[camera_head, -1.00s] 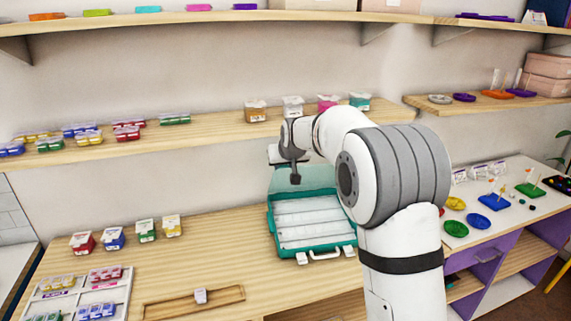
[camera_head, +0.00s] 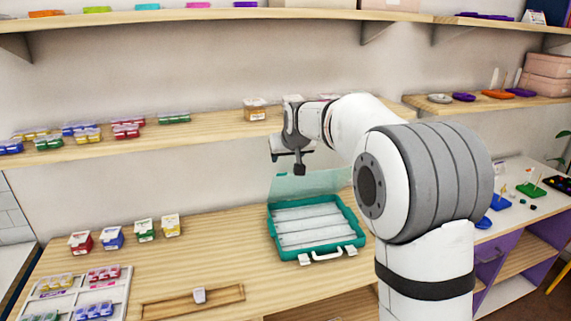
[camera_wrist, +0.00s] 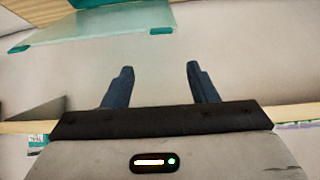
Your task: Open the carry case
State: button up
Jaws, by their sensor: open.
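The teal carry case (camera_head: 272,236) sits on the wooden counter with its handle toward the front. Its translucent lid (camera_head: 297,184) stands raised at the back, and the pale compartments inside show. In the wrist view the lid (camera_wrist: 90,30) shows at the upper left with teal corner pieces. My gripper (camera_head: 299,168) is above the back of the case, apart from the lid as far as I can see. In the wrist view its two dark fingers (camera_wrist: 159,70) are spread with nothing between them.
Small colored boxes (camera_head: 112,238) stand at the left of the counter. A white tray (camera_head: 120,290) of bead boxes and a wooden tray (camera_head: 235,294) with a small white item lie in front. A shelf (camera_head: 215,128) with boxes runs behind my gripper.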

jog(key=shift+v, duration=1.3)
